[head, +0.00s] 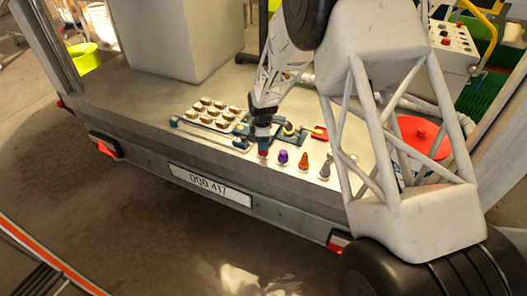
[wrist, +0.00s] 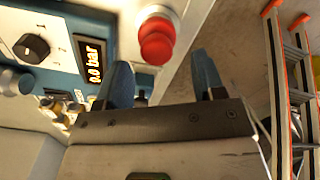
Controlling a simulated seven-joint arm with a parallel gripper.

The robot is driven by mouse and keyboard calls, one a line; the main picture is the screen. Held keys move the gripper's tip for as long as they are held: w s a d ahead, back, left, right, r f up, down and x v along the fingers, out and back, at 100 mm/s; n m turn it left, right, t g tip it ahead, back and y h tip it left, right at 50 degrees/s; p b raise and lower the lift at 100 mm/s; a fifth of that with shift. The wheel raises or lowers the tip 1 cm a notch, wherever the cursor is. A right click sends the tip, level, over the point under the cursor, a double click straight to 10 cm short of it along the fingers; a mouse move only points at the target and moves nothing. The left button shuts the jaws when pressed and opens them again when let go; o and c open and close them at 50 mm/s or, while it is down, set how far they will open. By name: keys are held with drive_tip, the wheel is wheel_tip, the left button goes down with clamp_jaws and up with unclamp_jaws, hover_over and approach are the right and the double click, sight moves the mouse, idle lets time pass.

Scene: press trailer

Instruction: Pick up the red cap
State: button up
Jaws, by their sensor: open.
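A small red cap (head: 263,154) stands at the left end of a row on the trailer bed, just under my gripper (head: 262,137). In the wrist view the red cap (wrist: 157,40) is round and stepped, on a white surface. My gripper (wrist: 163,72) shows there with its two blue fingers apart and nothing between them. The cap appears just beyond the fingertips, roughly in line with the gap. I cannot tell the exact distance.
A purple cap (head: 283,157), an orange cap (head: 304,160) and a grey piece (head: 325,167) stand right of the red cap. A panel with a "0.0 bar" display (wrist: 95,62) and a black knob (wrist: 32,47) is close on the left. The trailer's front edge is near.

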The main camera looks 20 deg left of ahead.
drive_tip(key=shift+w+f, duration=0.2)
drive_tip(key=shift+f, duration=2.4)
drive_tip(key=c, duration=0.7)
